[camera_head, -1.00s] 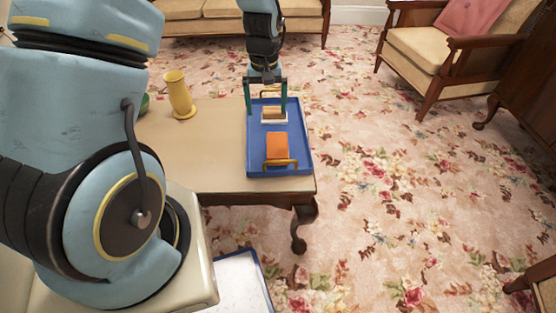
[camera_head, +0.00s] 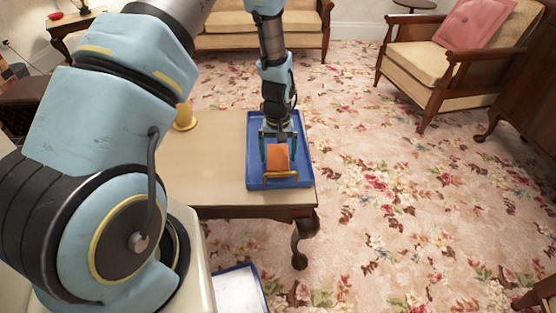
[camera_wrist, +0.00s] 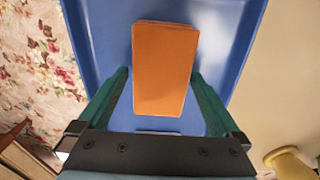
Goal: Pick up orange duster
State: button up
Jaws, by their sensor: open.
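The orange duster (camera_head: 277,158) is a flat orange block lying in the blue tray (camera_head: 254,145) on the low table. It also shows in the wrist view (camera_wrist: 165,68), lying between and beyond my fingertips. Nothing is held.
A yellow handle-shaped piece (camera_head: 281,175) lies at the duster's near end. A yellow vase (camera_head: 185,117) stands on the tabletop (camera_head: 215,165), left of the tray. The wooden armchair (camera_head: 455,55) is far right.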

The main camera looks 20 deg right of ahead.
aim_at(278, 156)
jog(key=shift+f, duration=0.5)
jog(key=c, duration=1.3)
jog(key=shift+o, duration=0.2)
notch_tip(278, 156, up, 10)
jog(key=shift+r, duration=0.1)
